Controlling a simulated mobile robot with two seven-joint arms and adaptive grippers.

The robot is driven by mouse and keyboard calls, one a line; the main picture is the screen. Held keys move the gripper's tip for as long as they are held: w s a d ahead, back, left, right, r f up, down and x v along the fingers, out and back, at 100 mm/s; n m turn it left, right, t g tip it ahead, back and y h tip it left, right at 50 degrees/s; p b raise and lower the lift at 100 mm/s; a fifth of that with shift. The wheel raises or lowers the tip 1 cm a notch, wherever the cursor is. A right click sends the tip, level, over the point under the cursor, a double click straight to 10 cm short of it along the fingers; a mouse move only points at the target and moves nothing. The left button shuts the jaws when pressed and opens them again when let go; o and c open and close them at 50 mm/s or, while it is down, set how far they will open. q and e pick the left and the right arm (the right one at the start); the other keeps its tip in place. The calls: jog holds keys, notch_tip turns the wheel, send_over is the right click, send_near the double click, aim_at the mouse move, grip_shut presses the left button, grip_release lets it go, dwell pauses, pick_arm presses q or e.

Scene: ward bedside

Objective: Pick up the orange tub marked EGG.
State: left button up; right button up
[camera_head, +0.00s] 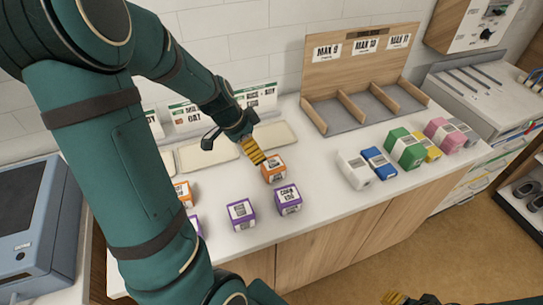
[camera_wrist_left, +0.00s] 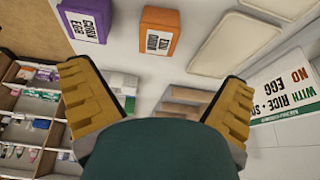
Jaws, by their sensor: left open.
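An orange tub (camera_head: 273,168) with a white label stands on the white counter, just right of my left gripper (camera_head: 240,150). In the left wrist view the orange tub (camera_wrist_left: 158,30) is beyond the fingers, near the top middle; its label is upside down and hard to read in full. Only a bit of my right gripper (camera_head: 400,299) shows at the bottom edge.
Purple tubs (camera_head: 240,214) and (camera_head: 288,198) stand in front of the orange tub; another is mostly hidden by my arm. Pale trays (camera_head: 208,152) with sign cards lie behind. A wooden divider (camera_head: 352,100) and coloured boxes (camera_head: 405,147) are at right.

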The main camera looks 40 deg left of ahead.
aim_at(272, 164)
pick_arm(q)
jog(key=x, duration=0.2)
jog(key=b+x, duration=0.1)
jog(key=x, duration=0.2)
jog(key=b+x, duration=0.1)
jog(key=x, duration=0.2)
jog(key=shift+w+a, duration=0.15)
jog(key=shift+w, duration=0.2)
jog(key=shift+w+d+b+x, duration=0.15)
jog(key=shift+d+b+x, duration=0.1)
jog(key=shift+x, duration=1.15)
jog(key=shift+w+d+b+x, duration=0.15)
jog(key=shift+d+x, duration=0.05)
jog(key=shift+x, duration=1.25)
jog(key=shift+r, duration=0.25)
jog(key=shift+c, duration=0.3)
jog(key=c, duration=1.3)
